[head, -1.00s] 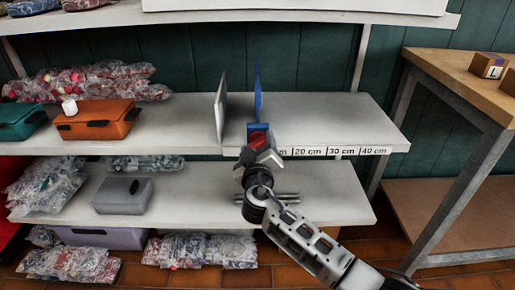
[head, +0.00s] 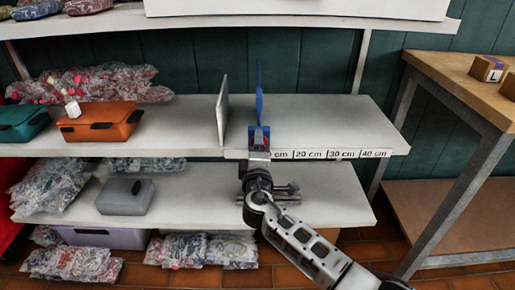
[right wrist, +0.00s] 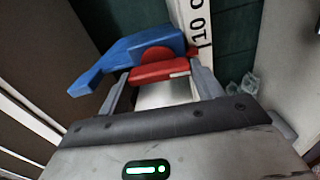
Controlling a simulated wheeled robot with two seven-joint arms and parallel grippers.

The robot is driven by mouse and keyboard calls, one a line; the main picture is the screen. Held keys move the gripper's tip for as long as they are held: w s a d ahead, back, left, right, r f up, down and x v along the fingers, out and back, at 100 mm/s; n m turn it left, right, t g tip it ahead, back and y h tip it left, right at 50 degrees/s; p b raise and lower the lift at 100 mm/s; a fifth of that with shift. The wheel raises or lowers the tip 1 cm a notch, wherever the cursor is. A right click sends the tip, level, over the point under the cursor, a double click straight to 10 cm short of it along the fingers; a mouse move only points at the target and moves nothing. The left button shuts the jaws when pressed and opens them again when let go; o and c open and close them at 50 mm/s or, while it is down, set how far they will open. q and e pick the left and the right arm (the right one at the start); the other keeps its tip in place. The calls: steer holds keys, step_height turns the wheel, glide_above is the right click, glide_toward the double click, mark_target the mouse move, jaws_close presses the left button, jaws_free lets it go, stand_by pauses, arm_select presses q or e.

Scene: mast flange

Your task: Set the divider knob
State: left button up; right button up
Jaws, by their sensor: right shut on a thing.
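The blue divider (head: 259,98) stands upright on the middle shelf, with its blue mount at the shelf's front edge near the scale strip (head: 330,154). In the right wrist view, the blue mount (right wrist: 125,52) carries a red knob (right wrist: 158,71). My right gripper (head: 258,150) is in front of the mount, its two fingers on either side of the red knob, shut on it. The knob is mostly hidden in the head view. In the right wrist view, a "10" mark shows on the strip (right wrist: 198,22) beside the mount. My left gripper is not in view.
A white upright panel (head: 222,112) stands left of the blue divider. An orange case (head: 100,121) and a teal case (head: 22,123) sit farther left. The shelf right of the divider is clear. A wooden workbench (head: 455,75) stands at the right.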

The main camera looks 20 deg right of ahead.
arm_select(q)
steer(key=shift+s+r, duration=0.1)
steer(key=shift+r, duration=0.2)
arm_select(e)
steer(key=shift+n, duration=0.4)
steer(key=o, duration=1)
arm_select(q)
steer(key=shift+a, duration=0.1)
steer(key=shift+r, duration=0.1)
arm_select(e)
steer(key=shift+s, duration=0.15)
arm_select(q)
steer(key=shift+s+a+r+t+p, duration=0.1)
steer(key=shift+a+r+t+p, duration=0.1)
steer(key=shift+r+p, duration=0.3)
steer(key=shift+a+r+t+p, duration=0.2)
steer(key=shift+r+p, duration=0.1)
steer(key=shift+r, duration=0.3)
arm_select(e)
steer(key=v, duration=1.5)
steer(key=shift+s+a, duration=0.15)
steer(key=shift+s, duration=0.2)
